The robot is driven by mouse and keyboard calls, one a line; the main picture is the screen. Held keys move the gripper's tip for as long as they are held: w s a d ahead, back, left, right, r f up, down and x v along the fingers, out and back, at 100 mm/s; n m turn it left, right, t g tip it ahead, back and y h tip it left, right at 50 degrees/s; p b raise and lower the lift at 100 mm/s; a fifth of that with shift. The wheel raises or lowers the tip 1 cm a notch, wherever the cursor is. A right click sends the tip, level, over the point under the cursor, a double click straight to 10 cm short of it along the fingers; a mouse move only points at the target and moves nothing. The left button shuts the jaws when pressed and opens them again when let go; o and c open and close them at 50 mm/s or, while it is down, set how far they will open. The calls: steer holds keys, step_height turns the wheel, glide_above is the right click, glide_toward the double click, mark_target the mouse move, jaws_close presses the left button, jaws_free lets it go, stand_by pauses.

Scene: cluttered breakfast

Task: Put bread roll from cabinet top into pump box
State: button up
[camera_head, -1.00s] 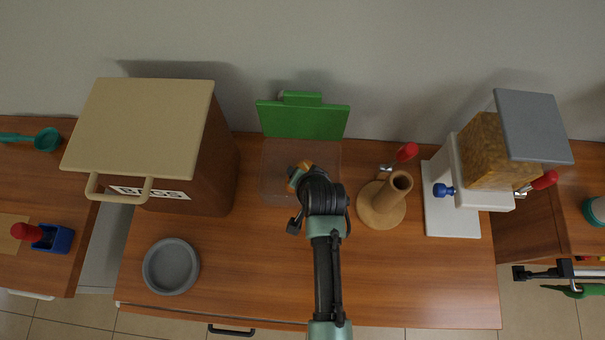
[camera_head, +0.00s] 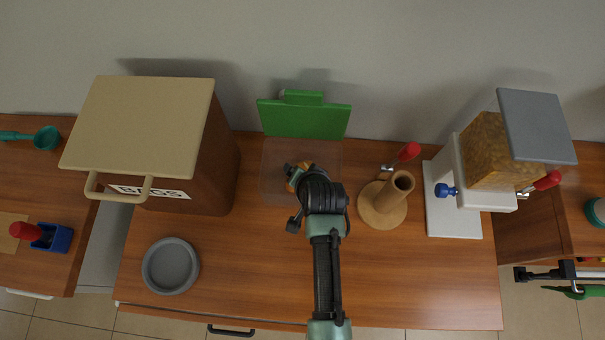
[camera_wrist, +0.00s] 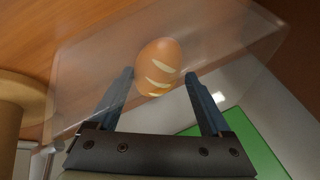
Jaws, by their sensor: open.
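The bread roll (camera_wrist: 158,62) is orange-brown with pale slashes. In the wrist view it lies between the tips of my gripper (camera_wrist: 160,74), with gaps on both sides. My gripper is open. The roll shows against a clear box (camera_wrist: 232,62), within its outline; I cannot tell whether it touches the bottom. In the head view the clear box (camera_head: 272,188) stands on the table with its green lid (camera_head: 305,120) raised at the back. My gripper (camera_head: 295,178) is over the box, and my wrist hides much of it and most of the roll.
A brown bin with a beige lid (camera_head: 140,125) stands left of the box. A grey bowl (camera_head: 171,266) is at front left. A wooden stand (camera_head: 383,204) is close on the right, with a white dispenser (camera_head: 452,210) beyond. The front middle of the table (camera_head: 255,275) is clear.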

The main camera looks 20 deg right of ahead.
steer(key=shift+s+d+f, duration=0.1)
steer(key=shift+s+f, duration=0.45)
steer(key=shift+r, duration=0.1)
steer(key=w+v, duration=0.1)
steer(key=v, duration=1.2)
steer(key=shift+r+p, duration=0.35)
